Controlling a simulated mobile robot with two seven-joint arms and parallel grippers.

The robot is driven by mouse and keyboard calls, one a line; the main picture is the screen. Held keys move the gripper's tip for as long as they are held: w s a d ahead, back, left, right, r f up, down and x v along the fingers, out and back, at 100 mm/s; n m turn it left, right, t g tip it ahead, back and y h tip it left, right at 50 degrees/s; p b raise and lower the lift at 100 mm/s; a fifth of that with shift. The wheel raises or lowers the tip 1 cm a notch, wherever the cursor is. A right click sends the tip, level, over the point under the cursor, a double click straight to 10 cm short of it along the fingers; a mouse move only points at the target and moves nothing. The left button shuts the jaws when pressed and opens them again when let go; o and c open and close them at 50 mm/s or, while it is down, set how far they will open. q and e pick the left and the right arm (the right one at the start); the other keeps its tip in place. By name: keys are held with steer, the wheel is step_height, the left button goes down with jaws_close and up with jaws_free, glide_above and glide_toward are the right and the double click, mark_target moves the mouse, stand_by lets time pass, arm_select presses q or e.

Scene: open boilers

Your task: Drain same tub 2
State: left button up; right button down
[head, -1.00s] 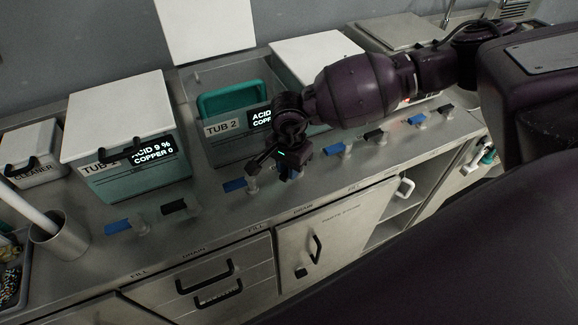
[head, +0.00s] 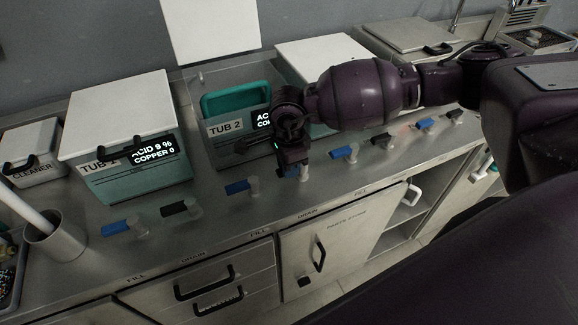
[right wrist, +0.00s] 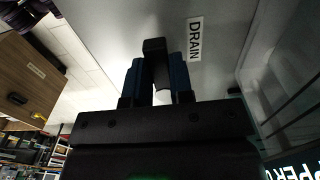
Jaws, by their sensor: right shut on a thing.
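My right gripper (head: 292,169) is at the counter's front, over the valve right of the blue fill handle (head: 237,187). In the right wrist view, its blue fingers (right wrist: 157,72) are shut on the black drain handle (right wrist: 154,47), beside a "DRAIN" label (right wrist: 195,38). In the head view the gripper hides most of that handle. My left gripper is not in view.
Closed tub 1 (head: 124,186) stands left of tub 2, with blue (head: 116,227) and black (head: 174,208) handles in front. More valve handles (head: 345,151) line the counter to the right. A metal cup (head: 54,236) stands at the left. A white cabinet door (head: 335,243) is below.

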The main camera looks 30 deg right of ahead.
stand_by(0.4)
steer(key=c, duration=1)
jaws_free()
step_height(320, 180, up, 11)
steer(key=shift+a+f, duration=0.1)
steer(key=shift+f, duration=0.05)
